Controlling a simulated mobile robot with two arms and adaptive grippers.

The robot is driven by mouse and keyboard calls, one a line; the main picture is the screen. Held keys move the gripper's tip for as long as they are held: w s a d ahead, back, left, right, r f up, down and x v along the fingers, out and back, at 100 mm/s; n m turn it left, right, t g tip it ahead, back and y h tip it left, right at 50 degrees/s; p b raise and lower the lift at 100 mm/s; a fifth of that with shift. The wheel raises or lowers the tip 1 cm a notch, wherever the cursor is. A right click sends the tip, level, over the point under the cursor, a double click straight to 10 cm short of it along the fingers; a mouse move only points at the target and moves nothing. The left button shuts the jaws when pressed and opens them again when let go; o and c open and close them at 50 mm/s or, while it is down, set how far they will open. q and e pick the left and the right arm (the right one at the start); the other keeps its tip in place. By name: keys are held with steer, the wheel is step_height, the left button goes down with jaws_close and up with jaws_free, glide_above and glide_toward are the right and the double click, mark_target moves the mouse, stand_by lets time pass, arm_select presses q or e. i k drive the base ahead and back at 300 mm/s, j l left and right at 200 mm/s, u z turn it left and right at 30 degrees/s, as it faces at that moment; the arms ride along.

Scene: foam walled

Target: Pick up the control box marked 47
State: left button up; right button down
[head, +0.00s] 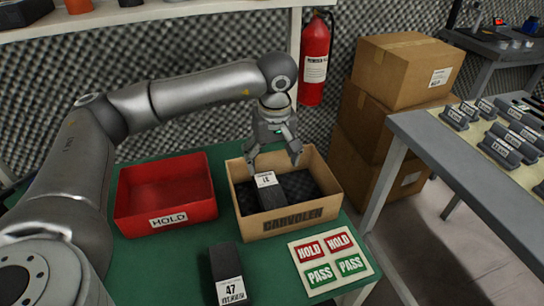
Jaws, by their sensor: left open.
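A black control box (225,262) with a white label marked 47 lies on the green table top, at the front centre. A second dark box (268,190) with a white label is inside the open cardboard carton (290,220); its number is too small to read surely. My left gripper (274,164) points down over that carton, its fingers spread open and empty on either side above the second box. It is well behind the box marked 47. My right gripper is not in view.
A red HOLD tray (167,195) stands left of the carton. A HOLD/PASS card (331,262) lies at the front right. A side table (470,165) with several labelled blocks, stacked cartons (405,75) and a fire extinguisher (315,60) stand beyond.

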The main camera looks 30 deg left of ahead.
mark_target(230, 284)
steer(key=k+l, duration=0.7)
steer(key=k, duration=0.2)
